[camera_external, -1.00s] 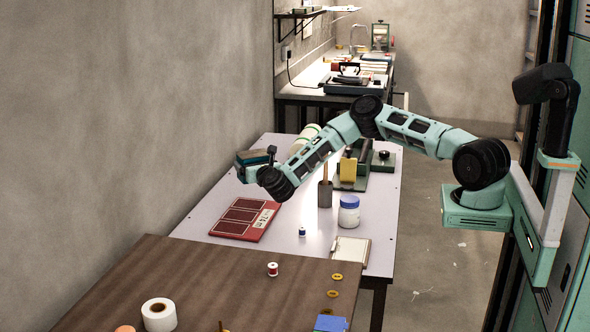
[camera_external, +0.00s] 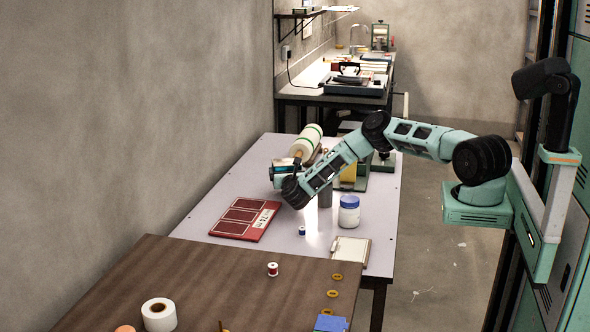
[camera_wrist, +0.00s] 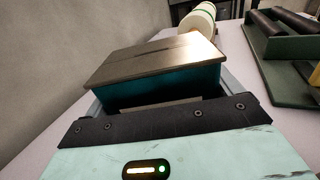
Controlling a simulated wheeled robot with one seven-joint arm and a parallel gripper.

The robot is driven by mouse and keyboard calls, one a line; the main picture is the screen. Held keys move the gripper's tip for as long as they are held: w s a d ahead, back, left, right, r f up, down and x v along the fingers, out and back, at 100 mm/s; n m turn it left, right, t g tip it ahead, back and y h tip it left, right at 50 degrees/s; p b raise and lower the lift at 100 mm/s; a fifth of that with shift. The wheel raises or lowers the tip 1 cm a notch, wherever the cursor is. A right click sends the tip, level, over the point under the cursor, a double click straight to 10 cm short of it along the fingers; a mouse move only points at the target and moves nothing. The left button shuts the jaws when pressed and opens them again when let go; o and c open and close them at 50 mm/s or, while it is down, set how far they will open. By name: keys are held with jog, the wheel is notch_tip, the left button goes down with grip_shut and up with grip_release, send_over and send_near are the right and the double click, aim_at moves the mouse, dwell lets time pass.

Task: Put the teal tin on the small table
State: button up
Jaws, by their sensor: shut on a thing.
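The teal tin (camera_wrist: 165,82), a box with teal sides and a flat brownish lid, fills the middle of the wrist view, between the jaws of my gripper (camera_wrist: 160,100). In the external view the tin (camera_external: 284,163) shows small at the end of my arm, above the pale table (camera_external: 208,205). My gripper (camera_external: 283,175) is shut on it, and my wrist partly hides it there. A brown wooden table (camera_external: 205,275) stands in front of the pale one. I cannot tell which of these is the small table.
On the pale table are a red panel (camera_external: 245,220), a blue-lidded jar (camera_external: 349,211), a blue spool (camera_external: 302,231), a clipboard (camera_external: 350,251) and a white roll (camera_external: 306,143). The brown table holds a white tape roll (camera_external: 159,314) and small items. A bench (camera_external: 300,92) stands behind.

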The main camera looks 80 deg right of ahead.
jog(key=shift+f, duration=1.7)
jog(key=shift+f, duration=0.2)
jog(key=o, duration=0.9)
